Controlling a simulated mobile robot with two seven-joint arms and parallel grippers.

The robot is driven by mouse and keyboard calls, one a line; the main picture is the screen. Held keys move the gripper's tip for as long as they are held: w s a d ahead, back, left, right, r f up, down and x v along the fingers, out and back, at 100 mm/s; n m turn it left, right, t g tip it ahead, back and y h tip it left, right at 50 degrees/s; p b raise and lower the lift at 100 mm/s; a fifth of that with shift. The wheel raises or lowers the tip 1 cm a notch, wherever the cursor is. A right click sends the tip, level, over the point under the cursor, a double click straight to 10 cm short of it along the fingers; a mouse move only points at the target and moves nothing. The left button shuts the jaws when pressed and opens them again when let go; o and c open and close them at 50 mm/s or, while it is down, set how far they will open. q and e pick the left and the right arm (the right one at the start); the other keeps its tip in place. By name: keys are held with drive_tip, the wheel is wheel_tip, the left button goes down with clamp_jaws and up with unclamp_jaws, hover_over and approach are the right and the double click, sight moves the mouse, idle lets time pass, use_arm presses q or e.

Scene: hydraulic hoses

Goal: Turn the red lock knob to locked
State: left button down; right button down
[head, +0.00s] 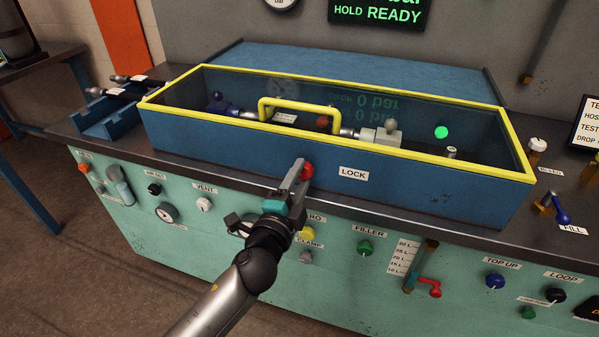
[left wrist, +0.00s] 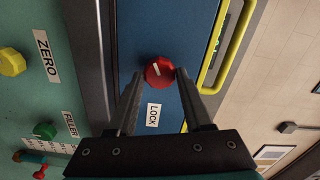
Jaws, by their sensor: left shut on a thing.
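The red lock knob (head: 307,171) sits on the front face of the blue test box, left of the LOCK label (head: 353,173). In the left wrist view the knob (left wrist: 159,72) has a white pointer line set diagonally across its face. My left gripper (head: 301,172) is at the knob, and in the left wrist view its two fingers (left wrist: 158,76) lie on either side of it, shut on it. In the head view the fingers hide part of the knob. My right gripper is not in view.
The box has a yellow-framed clear lid (head: 220,112) with a yellow handle (head: 300,103), lowered over a hose assembly. Below, a green panel carries VENT (head: 204,204), yellow (head: 306,233) and FILLER (head: 365,247) knobs. A display (head: 378,12) reads HOLD READY.

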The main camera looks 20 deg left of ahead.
use_arm(q)
drive_tip(key=m+p, duration=0.1)
drive_tip(key=m, duration=0.1)
drive_tip(key=shift+m, duration=1.3)
drive_tip(key=shift+m+p, duration=0.3)
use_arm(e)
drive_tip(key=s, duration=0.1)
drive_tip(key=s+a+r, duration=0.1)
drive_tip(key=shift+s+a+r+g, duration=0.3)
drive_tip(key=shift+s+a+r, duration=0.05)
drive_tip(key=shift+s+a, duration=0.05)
use_arm(q)
drive_tip(key=shift+m, duration=0.3)
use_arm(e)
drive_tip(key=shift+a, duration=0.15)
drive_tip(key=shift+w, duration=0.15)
use_arm(q)
drive_tip(key=c, duration=0.6)
unclamp_jaws()
drive_tip(key=o, duration=0.3)
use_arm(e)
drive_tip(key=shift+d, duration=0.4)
